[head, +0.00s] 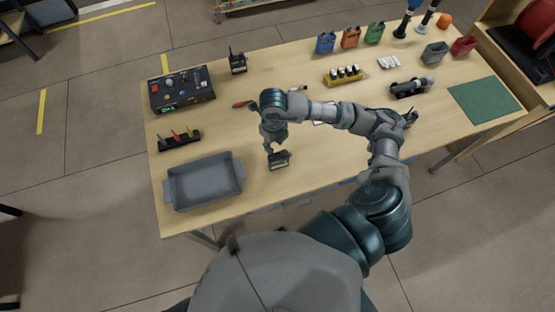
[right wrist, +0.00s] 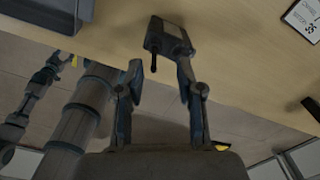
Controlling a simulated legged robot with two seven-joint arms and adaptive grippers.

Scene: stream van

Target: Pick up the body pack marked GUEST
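A small dark body pack (head: 279,160) lies near the front of the table, right of the grey tray. In the right wrist view the body pack (right wrist: 170,40) has a pale label panel and a short stub; I cannot read its marking. My right gripper (head: 274,145) is just above it, pointing down. In the wrist view my right gripper (right wrist: 159,66) is open, its fingertips apart at the pack's near end; I cannot tell whether one touches. Another black pack (head: 238,64) with an antenna stands at the back left. My left gripper does not show clearly.
The grey tray (head: 168,191) is at the front left. A control box (head: 182,89) and a dark rack (head: 179,140) stand behind it. Coloured pouches (head: 350,37), microphones and a green mat (head: 484,100) are right. A printed card (right wrist: 303,18) lies right of the pack.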

